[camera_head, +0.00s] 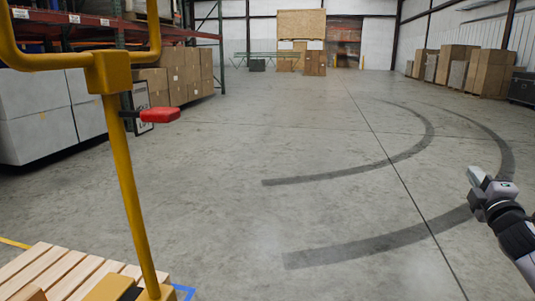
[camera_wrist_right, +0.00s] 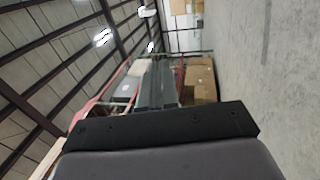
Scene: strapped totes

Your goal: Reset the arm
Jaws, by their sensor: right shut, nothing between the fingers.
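My right gripper (camera_head: 474,181) shows at the right edge of the head view, held out over bare floor with nothing near its fingers. It is shut and empty. In the right wrist view a dark gripper body (camera_wrist_right: 165,132) fills the lower middle, and the picture is turned on its side. My left gripper is not in view.
A yellow post (camera_head: 130,190) with a red handle (camera_head: 160,115) stands at left, by a wooden pallet (camera_head: 60,270). Racks with boxes (camera_head: 175,75) line the left, and cartons (camera_head: 455,68) stand at the far right. The central concrete floor is clear.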

